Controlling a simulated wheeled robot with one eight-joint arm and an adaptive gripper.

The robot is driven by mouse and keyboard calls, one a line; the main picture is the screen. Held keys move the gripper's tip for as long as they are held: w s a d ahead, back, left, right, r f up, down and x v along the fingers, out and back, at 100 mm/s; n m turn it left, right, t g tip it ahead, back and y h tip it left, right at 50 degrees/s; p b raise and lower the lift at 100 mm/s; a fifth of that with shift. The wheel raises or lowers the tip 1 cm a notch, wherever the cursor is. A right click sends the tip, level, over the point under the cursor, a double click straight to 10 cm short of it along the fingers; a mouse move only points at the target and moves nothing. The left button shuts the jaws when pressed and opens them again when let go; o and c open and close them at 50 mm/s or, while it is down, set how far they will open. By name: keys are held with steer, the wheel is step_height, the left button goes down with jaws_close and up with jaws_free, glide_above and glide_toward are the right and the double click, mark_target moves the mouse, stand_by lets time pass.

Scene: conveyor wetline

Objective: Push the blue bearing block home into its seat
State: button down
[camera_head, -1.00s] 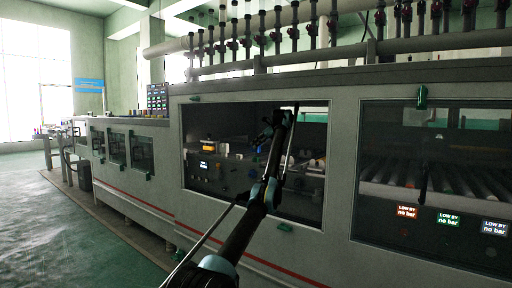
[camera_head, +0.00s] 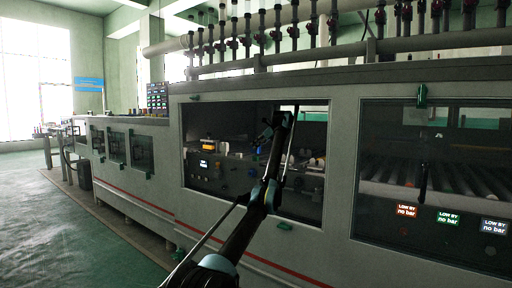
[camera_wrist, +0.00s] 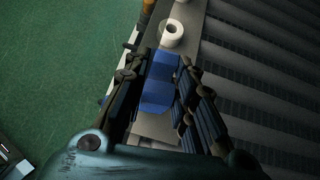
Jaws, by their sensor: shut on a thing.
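The blue bearing block (camera_wrist: 157,97) shows in the wrist view between the two dark fingers of my gripper (camera_wrist: 161,68). My gripper is shut on the block, with a finger along its left and right sides. The block lies over a narrow grey ledge (camera_wrist: 150,128); whether it touches the ledge or a seat cannot be told. In the head view my gripper (camera_head: 267,130) is inside the machine's open window, and the block cannot be made out there.
A white round part with a hole (camera_wrist: 172,33) stands on the ledge beyond the block. Dark ribbed rollers (camera_wrist: 265,60) fill the right side of the wrist view; green floor (camera_wrist: 60,60) is at left. The window frame (camera_head: 327,160) surrounds my arm.

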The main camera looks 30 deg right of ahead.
steer(key=shift+f, duration=0.9)
steer(key=c, duration=1.2)
jaws_free()
steer(key=shift+c, duration=0.2)
steer(key=v, duration=1.2)
steer(key=shift+w, duration=0.2)
